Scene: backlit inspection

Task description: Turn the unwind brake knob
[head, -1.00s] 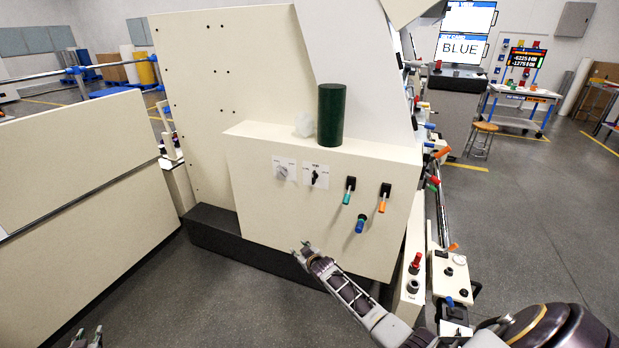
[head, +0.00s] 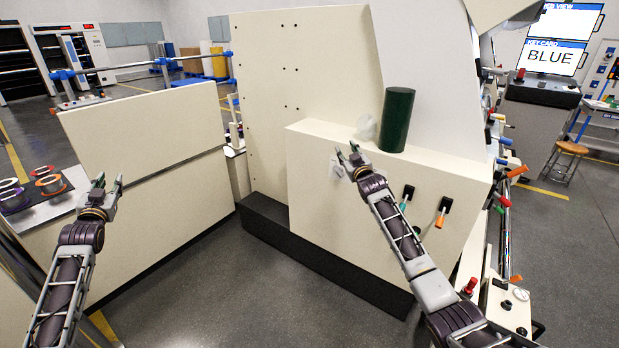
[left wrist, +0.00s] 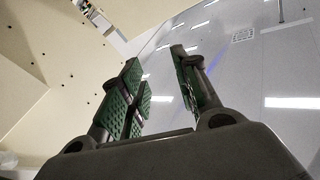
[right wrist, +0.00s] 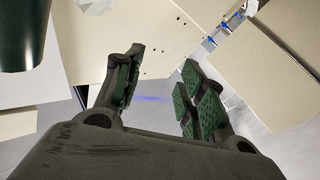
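The knob panel (head: 310,170) is the cream front face of the machine's box, below a ledge. A pale label plate (head: 337,169) shows on it, mostly covered by my right gripper; the knob itself is hidden and I cannot make it out. My right gripper (head: 349,157) is open and empty, in front of the panel's upper part; whether it touches cannot be told. It also shows open in the right wrist view (right wrist: 160,85). My left gripper (head: 108,184) is open and empty, in front of the low cream wall at left, and open in the left wrist view (left wrist: 165,85).
A dark green cylinder (head: 396,120) and a crumpled clear lump (head: 366,127) stand on the ledge above the panel. A green lever (head: 406,199) and an orange lever (head: 441,217) stick out right of my right arm. Spools (head: 48,182) lie at far left. Open floor lies between.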

